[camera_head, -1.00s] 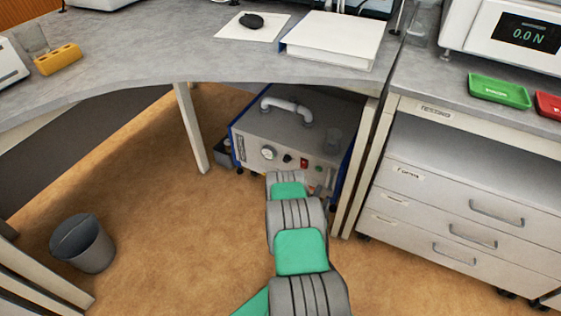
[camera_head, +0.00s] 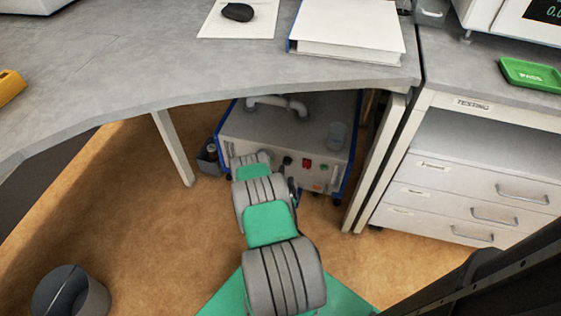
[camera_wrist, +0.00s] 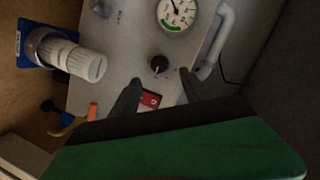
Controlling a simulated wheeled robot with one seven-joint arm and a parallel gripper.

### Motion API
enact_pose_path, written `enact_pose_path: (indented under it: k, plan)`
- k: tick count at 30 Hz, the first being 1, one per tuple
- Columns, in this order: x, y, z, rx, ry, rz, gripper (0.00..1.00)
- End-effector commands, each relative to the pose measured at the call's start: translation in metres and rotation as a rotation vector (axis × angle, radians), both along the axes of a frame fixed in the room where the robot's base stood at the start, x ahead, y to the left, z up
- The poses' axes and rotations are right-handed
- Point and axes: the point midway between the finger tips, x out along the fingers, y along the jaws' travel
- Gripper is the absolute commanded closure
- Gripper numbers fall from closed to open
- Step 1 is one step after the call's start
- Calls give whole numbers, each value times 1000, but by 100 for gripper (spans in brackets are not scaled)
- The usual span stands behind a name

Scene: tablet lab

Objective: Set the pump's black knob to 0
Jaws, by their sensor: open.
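The pump (camera_head: 270,126) is a light box with blue edges on the floor under the desk. Its black knob (camera_head: 287,160) shows on the front panel, just right of my arm. In the wrist view the knob (camera_wrist: 159,64) is a small round dial between the gauge (camera_wrist: 177,14) and the red switch (camera_wrist: 150,99). Its setting is too small to read. My gripper (camera_wrist: 160,86) is open and empty, its two dark fingers pointing at the panel on either side below the knob. The fingers look apart from the knob; the depth gap is unclear. My arm partly covers the panel's left in the head view.
The desk top (camera_head: 220,75) overhangs the pump, with a desk leg (camera_head: 173,148) on the left and a drawer cabinet (camera_head: 465,190) on the right. A pipe handle (camera_head: 280,104) crosses the pump's top. A grey bin (camera_head: 72,293) stands on open floor at lower left.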

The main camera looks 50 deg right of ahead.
Motion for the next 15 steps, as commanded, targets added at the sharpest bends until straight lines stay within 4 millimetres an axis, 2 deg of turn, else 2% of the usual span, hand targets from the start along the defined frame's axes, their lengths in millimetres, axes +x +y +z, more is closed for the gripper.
enact_pose_path:
  k: [9,15]
  plan:
    - [28,-41,-14,-1,-7,-1,45]
    - [37,-56,-16,-1,-3,-3,45]
